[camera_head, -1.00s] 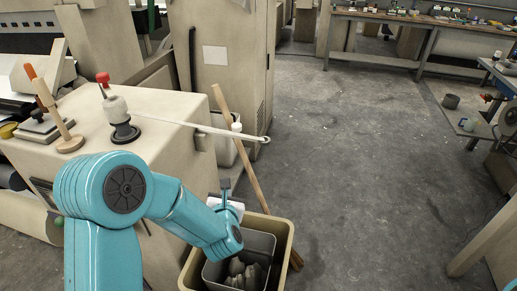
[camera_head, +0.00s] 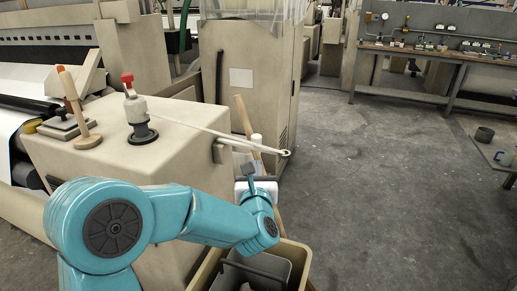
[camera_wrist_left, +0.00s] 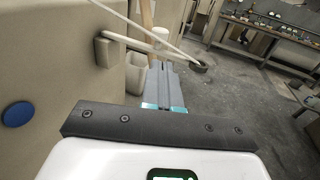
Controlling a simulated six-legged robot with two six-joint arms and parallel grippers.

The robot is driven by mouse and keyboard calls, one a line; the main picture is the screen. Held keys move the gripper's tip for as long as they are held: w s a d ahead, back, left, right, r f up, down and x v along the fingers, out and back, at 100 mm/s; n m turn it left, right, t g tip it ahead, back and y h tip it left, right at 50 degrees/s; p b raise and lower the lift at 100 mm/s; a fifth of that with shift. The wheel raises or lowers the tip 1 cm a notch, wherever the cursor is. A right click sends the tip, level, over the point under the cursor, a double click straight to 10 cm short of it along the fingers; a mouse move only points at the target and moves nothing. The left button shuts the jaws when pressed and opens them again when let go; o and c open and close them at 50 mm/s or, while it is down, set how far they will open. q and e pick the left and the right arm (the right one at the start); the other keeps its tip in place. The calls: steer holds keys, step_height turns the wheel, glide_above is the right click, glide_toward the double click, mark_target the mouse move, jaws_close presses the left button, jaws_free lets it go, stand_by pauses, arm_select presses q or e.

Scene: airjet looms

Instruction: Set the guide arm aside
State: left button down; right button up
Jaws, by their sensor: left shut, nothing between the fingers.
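The guide arm (camera_head: 210,133) is a thin, pale rod reaching right from the loom's beige housing to a small eyelet end over the floor. In the left wrist view, it crosses the upper part (camera_wrist_left: 150,33) and meets a second pale bar at the eyelet. My left gripper (camera_head: 247,170) is just below the rod's outer part, close to the eyelet. In the left wrist view its grey fingers (camera_wrist_left: 164,73) are together and empty. I cannot tell whether they touch the rod. My right gripper is not in view.
The beige housing (camera_head: 190,115) carries a red-topped knob (camera_head: 138,113) and a wooden-handled tool (camera_head: 72,100). A tan bin (camera_head: 298,262) with a grey container stands below my arm. A wooden pole (camera_head: 243,118) leans behind the rod. The floor to the right is open.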

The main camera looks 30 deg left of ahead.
mark_target(260, 142)
arm_select(q)
steer(key=p+x, duration=0.1)
steer(key=x, duration=1)
steer(key=shift+p, duration=0.35)
steer(key=shift+w+f+b, duration=0.3)
steer(key=shift+w+b, duration=0.15)
steer(key=shift+b, duration=0.55)
steer(key=shift+w+b, duration=0.35)
steer(key=shift+w+d+r, duration=0.1)
steer(key=shift+r, duration=0.3)
